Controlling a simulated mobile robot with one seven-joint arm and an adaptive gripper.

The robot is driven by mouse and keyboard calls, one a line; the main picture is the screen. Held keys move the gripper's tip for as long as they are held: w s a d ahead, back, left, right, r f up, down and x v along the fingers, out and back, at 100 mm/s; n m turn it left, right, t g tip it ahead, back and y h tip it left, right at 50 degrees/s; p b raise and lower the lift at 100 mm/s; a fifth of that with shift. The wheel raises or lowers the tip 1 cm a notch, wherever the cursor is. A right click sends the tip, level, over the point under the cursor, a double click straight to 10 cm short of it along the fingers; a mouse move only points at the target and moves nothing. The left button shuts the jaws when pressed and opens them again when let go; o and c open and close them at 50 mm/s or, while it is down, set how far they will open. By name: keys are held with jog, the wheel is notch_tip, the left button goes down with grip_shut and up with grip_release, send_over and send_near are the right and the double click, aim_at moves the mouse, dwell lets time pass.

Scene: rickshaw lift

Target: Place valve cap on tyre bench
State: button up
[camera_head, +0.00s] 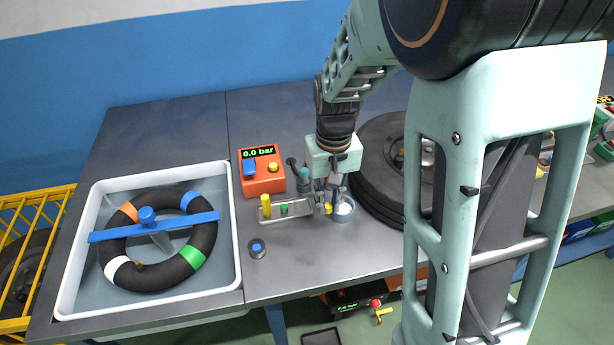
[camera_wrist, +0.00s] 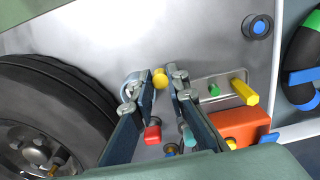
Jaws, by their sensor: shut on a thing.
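My gripper (camera_head: 328,203) is pointed down over the grey bench (camera_head: 300,260). It is shut on a small yellow cap, which I take to be the valve cap (camera_head: 327,209). In the wrist view the yellow cap (camera_wrist: 160,77) sits between the two fingertips (camera_wrist: 163,82). A small round metal dish (camera_head: 343,212) stands right beside the fingertips; in the wrist view its rim (camera_wrist: 129,86) is partly behind a finger. I cannot tell whether the cap touches the bench.
A metal tray (camera_head: 298,217) holds a green piece (camera_head: 284,209) and a yellow cylinder (camera_head: 266,205). An orange gauge box (camera_head: 264,182) stands behind it. A black tyre (camera_head: 376,170) lies to the right. A white basin (camera_head: 238,250) holds an inner tube (camera_head: 205,237). The front bench is mostly clear.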

send_over(306, 226)
notch_tip(306, 226, down, 6)
jog(key=shift+f, duration=1.7)
jog(key=shift+f, duration=0.15)
jog(key=o, duration=0.6)
jog(key=shift+o, duration=0.7)
